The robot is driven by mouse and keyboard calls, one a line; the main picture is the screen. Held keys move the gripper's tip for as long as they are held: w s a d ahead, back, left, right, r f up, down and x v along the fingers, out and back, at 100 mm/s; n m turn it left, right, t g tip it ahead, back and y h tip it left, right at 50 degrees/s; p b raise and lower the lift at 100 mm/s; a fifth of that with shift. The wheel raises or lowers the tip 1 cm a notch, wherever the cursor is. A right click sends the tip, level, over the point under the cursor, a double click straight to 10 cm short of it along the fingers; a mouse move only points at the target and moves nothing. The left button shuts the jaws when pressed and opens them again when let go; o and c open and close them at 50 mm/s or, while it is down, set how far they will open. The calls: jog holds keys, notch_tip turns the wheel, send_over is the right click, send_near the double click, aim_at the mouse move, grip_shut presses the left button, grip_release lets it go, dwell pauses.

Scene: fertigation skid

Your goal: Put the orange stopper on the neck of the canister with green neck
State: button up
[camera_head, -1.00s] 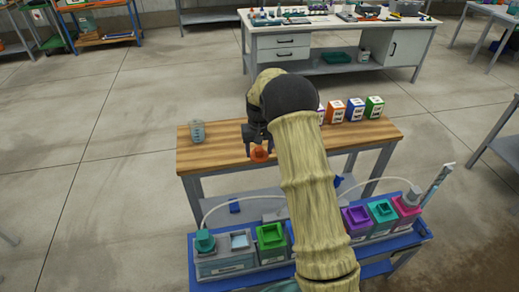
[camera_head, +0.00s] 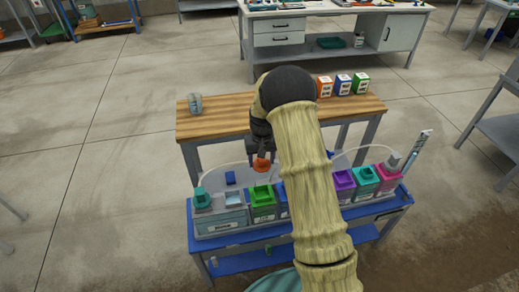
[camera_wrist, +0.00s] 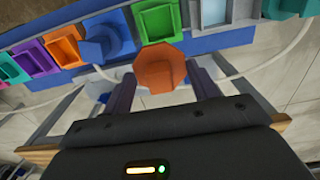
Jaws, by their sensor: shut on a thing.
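The orange stopper (camera_head: 262,164) is held between the fingers of my gripper (camera_head: 262,149), which is shut on it. In the wrist view the stopper (camera_wrist: 160,69) shows as an orange octagonal piece with a raised block, between the two dark fingers. The canister with green neck (camera_head: 263,207) stands in the row on the blue skid. Its square, open green neck (camera_wrist: 158,21) lies just beyond the stopper in the wrist view. The stopper is on the near-table side of that neck and apart from it. Its height above the neck is hard to judge.
A teal stopper (camera_head: 201,197) with a hose stands at the left end. A wooden table (camera_head: 215,123) behind holds a grey cup (camera_head: 195,103) and several coloured boxes (camera_head: 343,84).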

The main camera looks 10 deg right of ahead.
jog(key=s+f, duration=1.1)
jog(key=s, duration=0.1)
jog(key=shift+s, duration=0.2)
jog(key=shift+a+f, duration=0.1)
